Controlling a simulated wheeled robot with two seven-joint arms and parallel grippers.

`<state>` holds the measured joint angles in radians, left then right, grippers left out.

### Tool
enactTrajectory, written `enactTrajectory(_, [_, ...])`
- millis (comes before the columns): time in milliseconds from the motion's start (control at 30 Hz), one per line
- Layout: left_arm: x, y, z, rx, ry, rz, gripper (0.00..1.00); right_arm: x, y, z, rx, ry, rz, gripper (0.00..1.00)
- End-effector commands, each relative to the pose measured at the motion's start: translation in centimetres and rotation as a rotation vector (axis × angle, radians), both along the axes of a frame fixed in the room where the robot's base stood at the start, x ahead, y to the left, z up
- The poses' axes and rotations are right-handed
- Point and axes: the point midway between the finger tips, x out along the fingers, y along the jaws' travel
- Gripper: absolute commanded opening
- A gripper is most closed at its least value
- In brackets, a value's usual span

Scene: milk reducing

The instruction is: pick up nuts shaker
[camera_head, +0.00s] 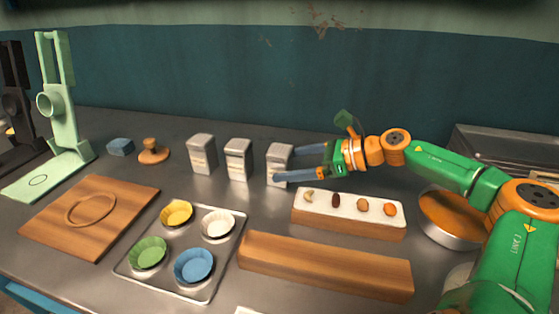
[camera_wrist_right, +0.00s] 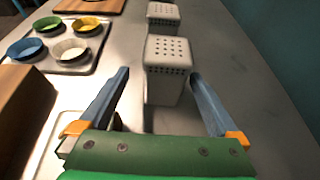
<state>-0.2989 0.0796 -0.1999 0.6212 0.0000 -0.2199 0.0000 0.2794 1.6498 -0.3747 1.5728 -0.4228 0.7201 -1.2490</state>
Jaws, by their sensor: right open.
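Three grey-white shakers stand upright in a row on the counter: the left shaker (camera_head: 201,154), the middle shaker (camera_head: 238,160) and the right shaker (camera_head: 279,160). Their labels are too small to read, so I cannot tell which is the nuts shaker. My right gripper (camera_head: 286,164) is open, its blue fingers pointing left at the right shaker. In the right wrist view, that shaker's perforated top (camera_wrist_right: 168,52) shows beyond and between the spread fingertips of the gripper (camera_wrist_right: 158,75), with a gap on each side. My left gripper is not in view.
A wooden holder (camera_head: 330,229) with a white top bearing nuts and a wooden block (camera_head: 325,268) stand in front of my right arm. A metal tray (camera_head: 228,252) holds coloured cups. A wooden board (camera_head: 60,232) and a green stand (camera_head: 60,110) are left.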

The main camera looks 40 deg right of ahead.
Motion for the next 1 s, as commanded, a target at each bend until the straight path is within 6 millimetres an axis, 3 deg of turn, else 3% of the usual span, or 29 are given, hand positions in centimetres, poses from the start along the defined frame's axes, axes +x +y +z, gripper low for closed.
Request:
enactTrajectory(333, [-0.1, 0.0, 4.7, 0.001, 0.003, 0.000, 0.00, 2.9, 1.4, 0.2, 0.013, -0.003, -0.001, 0.97])
enactTrajectory(500, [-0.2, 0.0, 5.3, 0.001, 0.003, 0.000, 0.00, 4.4, 2.5, -1.2, 0.007, -0.001, -0.002, 0.97])
enactTrajectory(733, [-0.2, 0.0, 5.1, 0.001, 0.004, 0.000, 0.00, 4.5, 2.6, -1.6, 0.005, 0.001, -0.003, 0.97])
enactTrajectory(767, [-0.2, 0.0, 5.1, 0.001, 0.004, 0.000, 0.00, 4.5, 2.6, -1.6, 0.005, 0.001, -0.003, 0.95])
enactTrajectory(1000, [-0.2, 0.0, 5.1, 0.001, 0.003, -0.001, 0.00, 4.5, 2.6, -1.6, 0.005, 0.001, -0.003, 0.30])
